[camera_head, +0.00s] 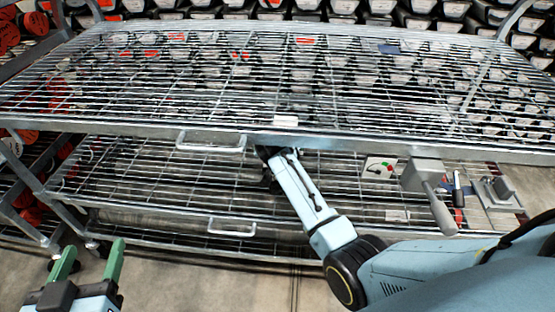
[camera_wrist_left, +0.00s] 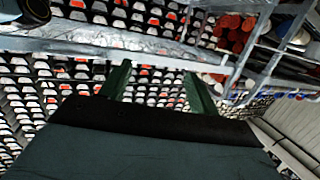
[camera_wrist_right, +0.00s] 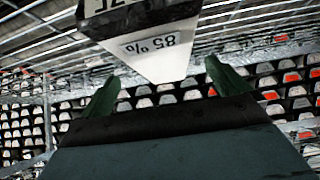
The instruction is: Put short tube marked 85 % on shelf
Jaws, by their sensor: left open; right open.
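The short tube (camera_wrist_right: 160,55) fills the top middle of the right wrist view. It has a pale face with "85 %" printed upside down and a dark band. My right gripper (camera_wrist_right: 163,82) is open, with one green finger on each side of the tube's near end; contact cannot be told. In the head view that gripper is mostly hidden under the front edge of the upper wire shelf (camera_head: 400,144). A small white piece (camera_head: 286,120) shows at that edge, perhaps the tube. My left gripper (camera_head: 90,262) is open and empty at lower left.
A lower wire shelf (camera_head: 130,190) with metal handles lies below the upper one. A grey device with a handle (camera_head: 428,180) stands at its right. Racks of many pale and red tube ends fill the background. The upper shelf looks largely bare. Floor shows at lower middle.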

